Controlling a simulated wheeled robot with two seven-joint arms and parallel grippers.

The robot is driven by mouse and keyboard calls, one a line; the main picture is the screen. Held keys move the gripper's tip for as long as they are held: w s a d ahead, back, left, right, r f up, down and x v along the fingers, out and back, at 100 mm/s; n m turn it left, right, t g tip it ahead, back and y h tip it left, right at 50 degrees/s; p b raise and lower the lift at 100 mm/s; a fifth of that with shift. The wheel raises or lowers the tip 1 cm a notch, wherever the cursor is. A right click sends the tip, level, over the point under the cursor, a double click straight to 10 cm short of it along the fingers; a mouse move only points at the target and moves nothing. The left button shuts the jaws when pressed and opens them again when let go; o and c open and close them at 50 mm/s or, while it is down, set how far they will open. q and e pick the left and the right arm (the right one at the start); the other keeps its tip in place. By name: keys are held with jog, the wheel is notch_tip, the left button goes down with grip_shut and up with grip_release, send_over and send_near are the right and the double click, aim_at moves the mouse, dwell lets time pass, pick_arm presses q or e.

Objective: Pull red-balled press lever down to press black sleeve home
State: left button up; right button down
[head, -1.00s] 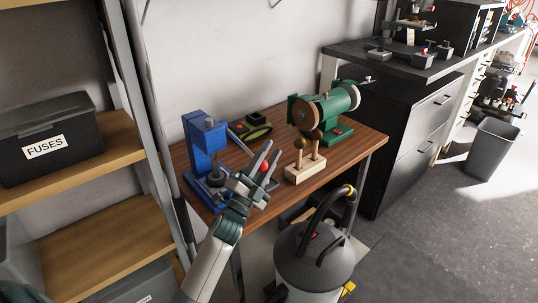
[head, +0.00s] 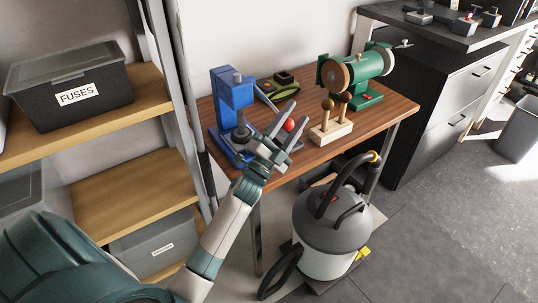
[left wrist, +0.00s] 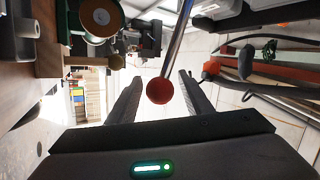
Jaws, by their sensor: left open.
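The blue press (head: 230,97) stands at the left end of the wooden bench. Its red ball (head: 289,124) shows between the fingers of my left gripper (head: 287,119), which is open. In the left wrist view the red ball (left wrist: 159,90) lies between the two spread fingers of the left gripper (left wrist: 160,84), with a visible gap on each side. The metal lever rod (left wrist: 178,40) runs up from the ball. A dark round part (head: 241,134) shows low on the press; I cannot tell whether it is the black sleeve. My right gripper is not in view.
A wooden stand with brown-topped pegs (head: 330,132) is right of my gripper. A green machine (head: 362,75) stands behind it. A grey canister vacuum (head: 333,225) is on the floor in front of the bench (head: 392,115). A shelf (head: 120,188) stands left.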

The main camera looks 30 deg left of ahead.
pick_arm(q)
jog(key=b+v, duration=0.2)
jog(key=v, duration=1.3)
jog(key=shift+w+d, duration=0.1)
jog(key=shift+d, duration=0.05)
jog(key=shift+s+f, duration=0.3)
jog(key=shift+s, duration=0.2)
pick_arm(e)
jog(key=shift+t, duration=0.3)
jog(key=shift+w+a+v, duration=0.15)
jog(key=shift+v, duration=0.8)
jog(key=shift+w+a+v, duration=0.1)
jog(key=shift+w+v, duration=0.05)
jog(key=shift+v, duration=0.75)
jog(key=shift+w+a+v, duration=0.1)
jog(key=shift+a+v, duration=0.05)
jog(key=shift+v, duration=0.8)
pick_arm(q)
jog(key=shift+c, duration=0.7)
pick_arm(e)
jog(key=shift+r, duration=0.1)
